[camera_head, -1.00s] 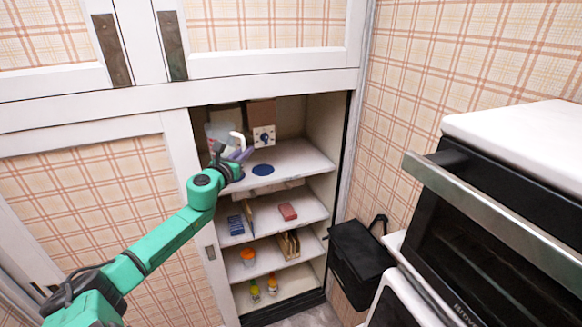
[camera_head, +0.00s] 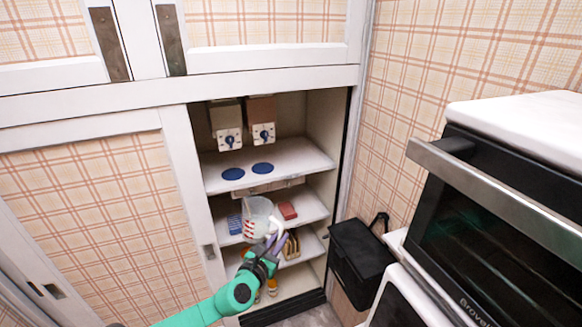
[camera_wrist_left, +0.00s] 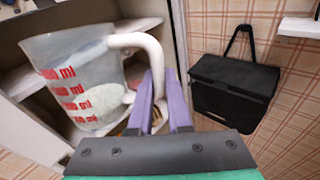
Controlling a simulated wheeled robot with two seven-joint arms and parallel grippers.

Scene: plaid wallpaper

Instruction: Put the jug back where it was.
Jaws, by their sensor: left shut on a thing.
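The jug (camera_head: 256,212) is clear, with red measuring marks and a white handle. My left gripper (camera_head: 273,242) is shut on its handle, and the jug is held roughly upright in front of the cupboard's middle shelves. In the left wrist view the jug (camera_wrist_left: 72,85) is left of the purple fingers (camera_wrist_left: 160,100), which close around the lower handle. On the top shelf (camera_head: 301,158) are two bare blue discs, a left one (camera_head: 233,174) and a right one (camera_head: 263,168). My right gripper is not in view.
Two dispensers with blue knobs, left (camera_head: 229,138) and right (camera_head: 263,133), hang above the discs. Lower shelves hold a blue item (camera_head: 235,224), a red block (camera_head: 288,210) and racked boards (camera_head: 291,245). A black bin (camera_head: 360,260) and an oven (camera_head: 500,210) stand at the right.

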